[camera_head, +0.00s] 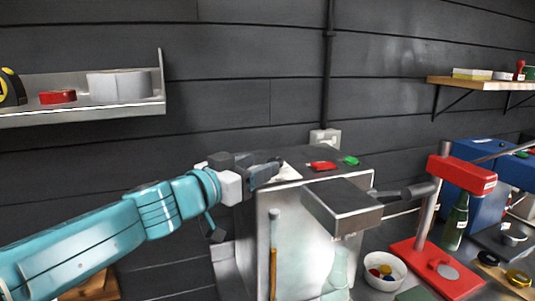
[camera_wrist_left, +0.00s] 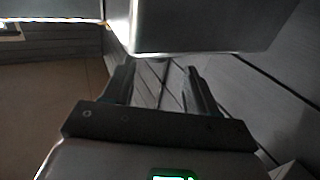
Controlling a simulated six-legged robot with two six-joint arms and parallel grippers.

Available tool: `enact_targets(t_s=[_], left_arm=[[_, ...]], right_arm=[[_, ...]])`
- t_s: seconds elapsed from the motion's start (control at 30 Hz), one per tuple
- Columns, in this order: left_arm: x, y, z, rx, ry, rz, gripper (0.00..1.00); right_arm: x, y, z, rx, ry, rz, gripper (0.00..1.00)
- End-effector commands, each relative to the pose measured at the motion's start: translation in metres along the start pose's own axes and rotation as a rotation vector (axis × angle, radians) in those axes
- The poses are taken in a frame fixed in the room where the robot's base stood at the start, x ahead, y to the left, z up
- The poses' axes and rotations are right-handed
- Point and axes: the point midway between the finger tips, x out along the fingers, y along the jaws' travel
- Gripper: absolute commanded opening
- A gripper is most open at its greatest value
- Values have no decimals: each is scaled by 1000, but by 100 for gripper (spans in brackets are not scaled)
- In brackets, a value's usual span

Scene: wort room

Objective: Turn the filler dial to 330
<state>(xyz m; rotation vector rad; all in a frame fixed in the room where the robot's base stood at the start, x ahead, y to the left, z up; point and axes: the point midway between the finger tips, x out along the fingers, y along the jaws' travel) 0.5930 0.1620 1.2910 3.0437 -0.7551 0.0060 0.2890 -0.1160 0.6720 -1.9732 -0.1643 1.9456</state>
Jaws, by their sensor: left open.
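The filler is a grey metal box (camera_head: 365,182) with a projecting head (camera_head: 343,205) at its front. A pale plate (camera_head: 288,173) lies on its top at the left; a dial cannot be made out clearly, and my gripper covers part of that area. My left gripper (camera_head: 268,170) is at the top left edge of the filler, beside the plate. In the left wrist view its two dark fingers (camera_wrist_left: 163,85) stand apart with nothing between them. A grey metal body (camera_wrist_left: 200,25) fills the top of that view. My right gripper is not in view.
A red part (camera_head: 322,166) and a green part (camera_head: 350,160) sit on the filler's top. To the right are a bowl of caps (camera_head: 383,284), a red bench capper (camera_head: 425,270) and a green bottle (camera_head: 456,222). A wall shelf (camera_head: 90,105) hangs at upper left.

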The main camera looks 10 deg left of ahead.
Motion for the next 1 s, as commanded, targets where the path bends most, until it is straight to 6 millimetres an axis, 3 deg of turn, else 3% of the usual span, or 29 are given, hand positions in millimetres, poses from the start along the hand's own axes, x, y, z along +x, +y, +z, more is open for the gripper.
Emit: enact_targets(t_s=[0.2,0.53,0.57,0.7,1.0], left_arm=[[29,2,-1,0,-1,3,58],[36,2,1,0,0,3,58],[36,1,1,0,0,3,54],[36,2,0,0,0,3,9],[36,2,-1,0,2,4,5]], right_arm=[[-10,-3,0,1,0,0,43],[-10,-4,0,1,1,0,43],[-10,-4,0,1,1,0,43],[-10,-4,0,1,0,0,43],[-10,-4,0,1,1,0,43]])
